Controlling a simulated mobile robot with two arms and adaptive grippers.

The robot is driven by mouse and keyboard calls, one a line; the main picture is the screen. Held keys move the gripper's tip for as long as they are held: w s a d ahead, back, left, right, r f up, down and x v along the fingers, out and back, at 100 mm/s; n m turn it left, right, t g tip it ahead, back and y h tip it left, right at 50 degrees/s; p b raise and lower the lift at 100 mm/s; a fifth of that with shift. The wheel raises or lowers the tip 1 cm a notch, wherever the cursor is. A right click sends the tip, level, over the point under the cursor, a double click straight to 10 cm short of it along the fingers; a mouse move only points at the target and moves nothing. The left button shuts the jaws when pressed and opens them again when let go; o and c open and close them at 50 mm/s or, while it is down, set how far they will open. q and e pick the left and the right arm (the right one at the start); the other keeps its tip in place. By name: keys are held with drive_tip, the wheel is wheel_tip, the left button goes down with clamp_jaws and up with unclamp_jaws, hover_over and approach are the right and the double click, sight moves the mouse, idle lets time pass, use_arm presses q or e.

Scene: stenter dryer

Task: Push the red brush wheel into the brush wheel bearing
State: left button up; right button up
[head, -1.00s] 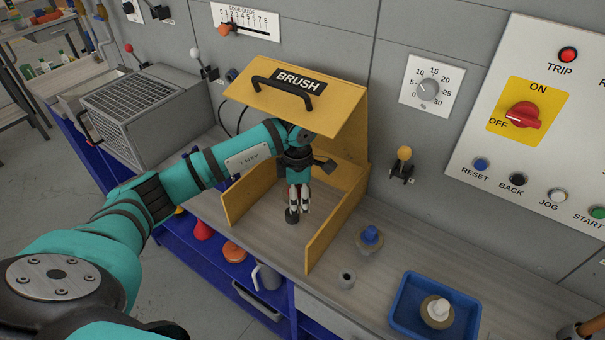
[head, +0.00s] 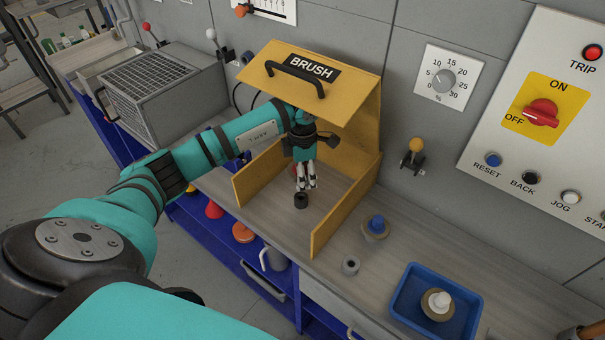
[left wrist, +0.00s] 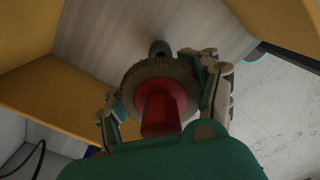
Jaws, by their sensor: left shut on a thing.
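The red brush wheel (left wrist: 162,105) has a red hub and a round tan bristle disc in the left wrist view. My left gripper (left wrist: 163,98) is shut on it, with fingers on both sides of the disc. In the head view the left gripper (head: 306,182) points down inside the yellow BRUSH housing, and its fingers mostly hide the wheel. A short dark cylinder, apparently the brush wheel bearing (head: 301,201), stands on the bench just below the fingertips. It shows beyond the disc in the left wrist view (left wrist: 160,47). Whether wheel and bearing touch cannot be told. My right gripper is not in view.
The yellow housing (head: 334,226) has side walls close around my arm and a raised lid above. A blue-hubbed wheel (head: 376,225), a grey collar (head: 350,267) and a blue tray (head: 406,307) with a white-hubbed wheel (head: 438,302) stand to the right.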

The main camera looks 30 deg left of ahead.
use_arm(q)
drive_tip(key=b, duration=0.4)
hover_over(302, 197)
drive_tip(key=shift+s+d+f, duration=0.15)
drive_tip(key=shift+f, duration=1.15)
drive_tip(key=shift+s+d+f, duration=0.1)
drive_tip(key=shift+f, duration=1.2)
drive_tip(key=shift+b, duration=0.3)
drive_tip(key=shift+f+b, duration=0.3)
drive_tip(key=shift+f+b, duration=1.4)
drive_tip(key=shift+f, duration=0.3)
drive_tip(key=o, duration=1.5)
